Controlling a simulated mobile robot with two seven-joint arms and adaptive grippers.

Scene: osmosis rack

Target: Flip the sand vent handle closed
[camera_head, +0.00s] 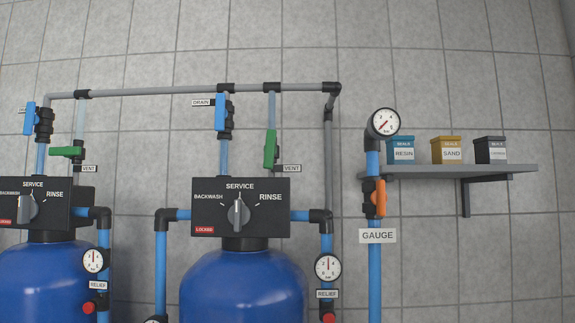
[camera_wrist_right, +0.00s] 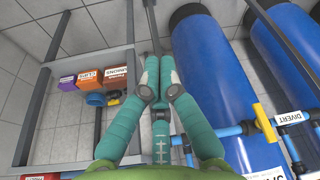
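Two green vent handles show in the head view, each by a VENT label. The left green handle (camera_head: 66,151) lies level, across its pipe. The middle green handle (camera_head: 270,149) hangs upright, along its pipe, above the middle tank's control head (camera_head: 240,207). No label in view tells which tank is the sand one. My right gripper (camera_wrist_right: 159,60) shows only in the right wrist view. Its teal fingertips are together with nothing seen between them, far from either green handle. My left gripper is in neither view.
Blue drain handles (camera_head: 221,112) stand beside the vents. A gauge pipe (camera_head: 374,270) with an orange handle (camera_head: 380,198) stands right of the middle tank. A wall shelf (camera_head: 455,171) holds several small boxes. In the wrist view, blue tanks (camera_wrist_right: 205,55) and a yellow handle (camera_wrist_right: 265,122) are to the right.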

